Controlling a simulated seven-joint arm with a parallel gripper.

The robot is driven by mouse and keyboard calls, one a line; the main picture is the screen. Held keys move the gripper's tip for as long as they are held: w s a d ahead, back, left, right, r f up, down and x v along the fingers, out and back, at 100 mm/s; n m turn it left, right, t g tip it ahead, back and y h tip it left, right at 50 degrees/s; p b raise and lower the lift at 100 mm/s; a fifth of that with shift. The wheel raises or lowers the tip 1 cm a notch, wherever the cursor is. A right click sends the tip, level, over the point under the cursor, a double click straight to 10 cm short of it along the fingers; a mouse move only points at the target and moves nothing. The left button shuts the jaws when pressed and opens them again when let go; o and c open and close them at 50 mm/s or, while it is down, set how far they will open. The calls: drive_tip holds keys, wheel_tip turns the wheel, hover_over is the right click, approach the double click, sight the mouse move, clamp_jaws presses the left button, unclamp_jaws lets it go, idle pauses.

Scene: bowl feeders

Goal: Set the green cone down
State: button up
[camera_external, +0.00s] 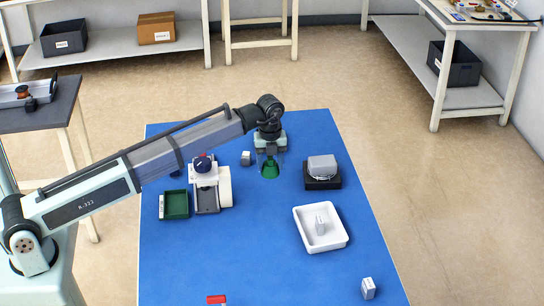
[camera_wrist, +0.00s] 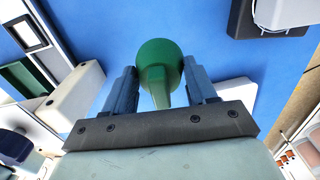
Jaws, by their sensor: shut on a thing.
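The green cone (camera_external: 270,171) hangs below my gripper (camera_external: 270,158) over the far part of the blue table (camera_external: 262,235). In the wrist view the green cone (camera_wrist: 158,62) sits between the two blue-grey fingers of my gripper (camera_wrist: 160,90), its wide end away from the wrist and its narrow end toward it. My gripper is shut on it. Whether the cone touches the table is hard to tell.
A white tray (camera_external: 342,238) holding a small grey part is nearer. A white machine (camera_external: 225,188) and a green bin (camera_external: 176,204) stand to the left. Blue table is bare around the cone's near side.

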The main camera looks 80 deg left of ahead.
drive_tip(key=shift+r, duration=0.9)
drive_tip(key=shift+s+a, duration=0.1)
drive_tip(key=shift+a, duration=0.1)
drive_tip(key=s+a, duration=0.5)
drive_tip(key=a, duration=0.7)
drive_tip(key=s+a, duration=0.6)
drive_tip(key=a, duration=0.6)
drive_tip(key=s+a, duration=0.5)
drive_tip(key=a, duration=0.7)
drive_tip(key=shift+w+d+f, duration=0.1)
drive_tip(key=shift+f, duration=2.35)
drive_tip(key=shift+d+f, duration=0.1)
drive_tip(key=shift+f, duration=2.3)
drive_tip(key=o, duration=1.1)
drive_tip(key=shift+f, duration=0.1)
drive_tip(key=shift+c, duration=0.2)
